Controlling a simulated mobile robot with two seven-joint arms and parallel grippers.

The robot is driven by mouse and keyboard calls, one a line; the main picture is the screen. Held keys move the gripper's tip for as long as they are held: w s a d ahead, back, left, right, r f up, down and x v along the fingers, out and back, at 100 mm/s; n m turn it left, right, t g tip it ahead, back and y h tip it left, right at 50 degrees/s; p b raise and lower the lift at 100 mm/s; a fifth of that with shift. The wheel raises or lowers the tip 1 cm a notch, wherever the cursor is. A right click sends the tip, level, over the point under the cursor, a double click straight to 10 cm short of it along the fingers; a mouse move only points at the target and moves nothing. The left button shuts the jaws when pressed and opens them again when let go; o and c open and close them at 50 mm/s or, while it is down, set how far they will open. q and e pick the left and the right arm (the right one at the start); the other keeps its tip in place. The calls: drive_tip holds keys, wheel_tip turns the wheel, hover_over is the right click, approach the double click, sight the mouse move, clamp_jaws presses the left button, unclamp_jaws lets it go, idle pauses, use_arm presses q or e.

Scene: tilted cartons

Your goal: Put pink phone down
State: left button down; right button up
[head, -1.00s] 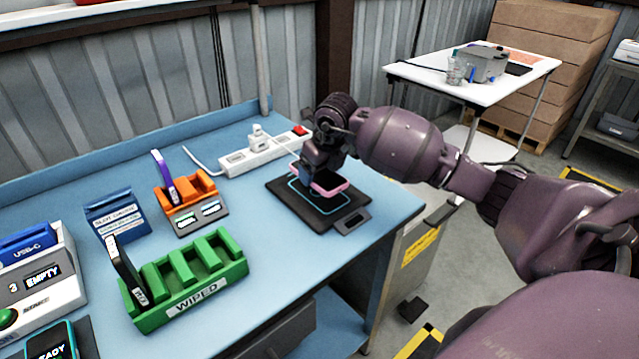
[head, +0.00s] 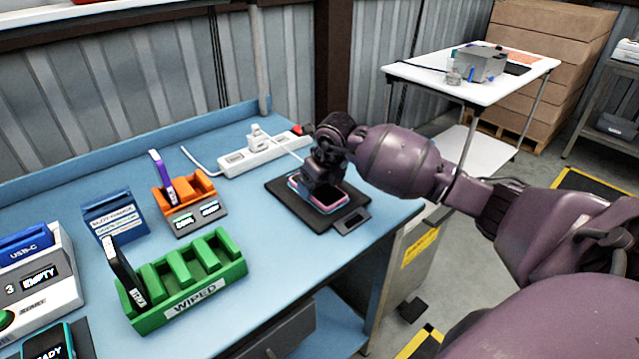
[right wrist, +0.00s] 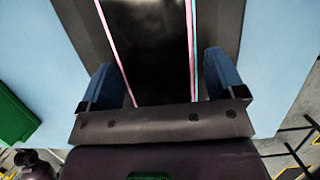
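The pink phone (head: 328,201), dark-faced with a pink rim, lies flat on the black pad (head: 283,194), about within the cyan outline. My right gripper (head: 319,184) is right over it, pointing down, and hides its far part. In the right wrist view the phone (right wrist: 158,45) lies between the two blue fingers of the gripper (right wrist: 165,82). A narrow dark gap and the cyan line show between phone and right finger; the left finger is close against the other edge. The fingers look spread. My left gripper is not in view.
A green WIPED rack (head: 188,280) holds a dark phone. An orange rack (head: 185,200) holds a purple phone. A blue box (head: 113,215) and a USB-C station (head: 35,285) stand at left. A white power strip (head: 262,154) lies behind the pad. The bench edge is close at right.

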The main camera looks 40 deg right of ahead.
drive_tip(key=shift+s+a+f, duration=0.15)
drive_tip(key=shift+a+f, duration=0.15)
drive_tip(key=shift+f, duration=0.1)
drive_tip(key=shift+r, duration=0.1)
drive_tip(key=shift+r, duration=0.3)
drive_tip(key=p+v, duration=0.1)
drive_tip(key=v, duration=1.1)
drive_tip(key=shift+d+r, duration=0.1)
drive_tip(key=shift+d, duration=0.05)
